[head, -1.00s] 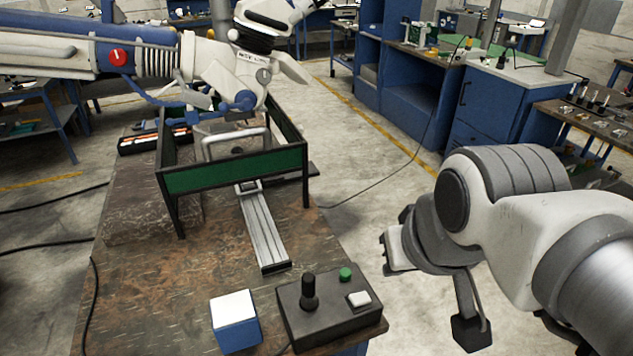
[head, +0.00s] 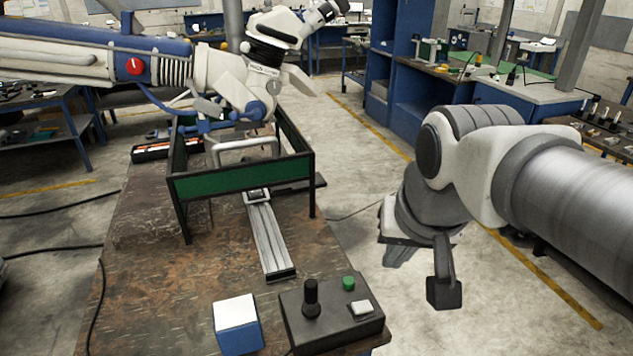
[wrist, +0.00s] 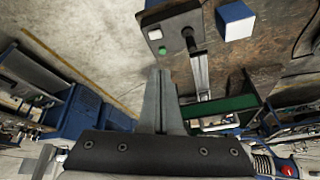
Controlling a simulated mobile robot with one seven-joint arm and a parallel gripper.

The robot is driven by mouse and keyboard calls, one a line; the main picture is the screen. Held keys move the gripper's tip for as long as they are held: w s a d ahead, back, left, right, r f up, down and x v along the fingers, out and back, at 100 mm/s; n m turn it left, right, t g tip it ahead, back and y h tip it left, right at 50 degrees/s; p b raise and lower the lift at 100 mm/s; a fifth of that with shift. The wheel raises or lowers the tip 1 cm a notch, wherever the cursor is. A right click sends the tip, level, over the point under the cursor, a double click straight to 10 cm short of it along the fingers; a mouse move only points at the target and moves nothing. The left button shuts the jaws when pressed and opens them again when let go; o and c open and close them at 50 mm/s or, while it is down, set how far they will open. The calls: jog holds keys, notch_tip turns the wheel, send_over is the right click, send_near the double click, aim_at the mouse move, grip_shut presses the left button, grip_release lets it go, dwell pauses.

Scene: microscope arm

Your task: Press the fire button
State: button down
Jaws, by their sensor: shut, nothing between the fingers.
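A dark control box (head: 330,318) stands at the near right corner of the brown table. It carries a black joystick (head: 311,298), a round green button (head: 348,283) and a white square button (head: 361,307). No label shows which one is the fire button. In the wrist view the green button (wrist: 162,50) and white button (wrist: 155,34) lie beyond my fingertips. My gripper (wrist: 160,73) is shut and empty, with its fingers together. In the head view my gripper (head: 401,256) hangs right of the box, beyond the table edge, apart from the buttons and partly hidden by my wrist.
A white-topped blue cube (head: 237,322) sits left of the box. A metal rail (head: 268,240) and a green-panelled frame (head: 243,178) stand behind it. A large white and blue arm (head: 90,58) reaches over the table. The floor right of the table is clear.

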jog(key=w+f+m+g+b, duration=0.1)
jog(key=w+f+m+b, duration=0.15)
jog(key=w, duration=0.35)
jog(key=w+f+m+g+b, duration=0.1)
jog(key=w+f+m, duration=0.25)
jog(key=w, duration=0.35)
jog(key=m+g+b, duration=0.3)
jog(key=m, duration=0.4)
send_over(349, 282)
notch_tip(349, 282, down, 11)
jog(key=shift+w, duration=0.25)
notch_tip(349, 282, down, 14)
jog(key=shift+r+b, duration=0.1)
jog(key=shift+b, duration=0.3)
jog(key=shift+f+b, duration=0.55)
jog(key=shift+f, duration=0.25)
jog(key=shift+s+f, duration=0.25)
jog(key=shift+f, duration=0.1)
notch_tip(349, 282, up, 15)
jog(key=p, duration=0.3)
jog(key=shift+w, duration=0.25)
